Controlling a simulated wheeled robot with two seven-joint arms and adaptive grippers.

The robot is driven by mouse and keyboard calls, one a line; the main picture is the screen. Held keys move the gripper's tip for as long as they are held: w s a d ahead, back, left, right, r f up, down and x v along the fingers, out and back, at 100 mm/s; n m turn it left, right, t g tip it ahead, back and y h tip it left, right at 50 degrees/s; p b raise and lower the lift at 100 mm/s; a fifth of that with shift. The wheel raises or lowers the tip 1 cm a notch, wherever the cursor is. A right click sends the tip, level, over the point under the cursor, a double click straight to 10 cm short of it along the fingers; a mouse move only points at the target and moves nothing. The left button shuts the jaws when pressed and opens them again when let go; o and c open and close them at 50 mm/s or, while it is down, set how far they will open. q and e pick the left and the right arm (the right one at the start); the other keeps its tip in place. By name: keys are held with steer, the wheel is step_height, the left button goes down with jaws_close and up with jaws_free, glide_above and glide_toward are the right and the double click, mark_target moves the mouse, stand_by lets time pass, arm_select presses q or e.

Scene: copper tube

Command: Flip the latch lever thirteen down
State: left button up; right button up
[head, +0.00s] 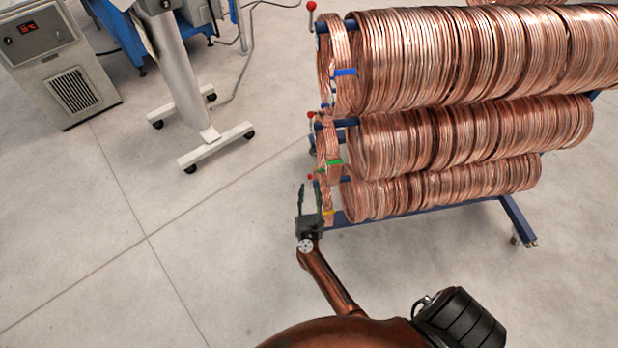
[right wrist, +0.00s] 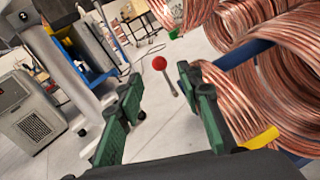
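A latch lever with a red ball knob (head: 310,177) stands at the end of the lowest bar of the coil rack. In the right wrist view, its red knob (right wrist: 159,63) and thin metal stem show between my fingertips, somewhat beyond them. The stem tilts and the knob is at its upper end. My right gripper (head: 309,192) is open and empty, with its fingers pointing toward this lever; its green fingers (right wrist: 160,98) are spread apart. Two more red-knobbed levers (head: 311,115) (head: 311,5) stand at the higher bars. I cannot read any lever number. My left gripper is not in view.
A blue rack (head: 515,220) holds rows of copper tube coils (head: 470,140) right of my right gripper. A yellow tag (right wrist: 260,138) is close to the right finger. A grey machine (head: 60,60) and a wheeled stand (head: 205,145) are at upper left. The floor at left is clear.

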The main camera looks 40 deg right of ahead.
mark_target(310, 179)
steer(key=b+x, duration=0.1)
steer(key=x, duration=0.5)
steer(key=shift+w+f, duration=0.1)
steer(key=shift+w, duration=0.05)
steer(key=shift+w+d, duration=0.35)
steer(key=shift+w, duration=0.1)
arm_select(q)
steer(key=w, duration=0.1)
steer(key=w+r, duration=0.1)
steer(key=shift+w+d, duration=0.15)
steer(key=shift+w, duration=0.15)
arm_select(e)
steer(key=shift+c, duration=0.6)
jaws_close()
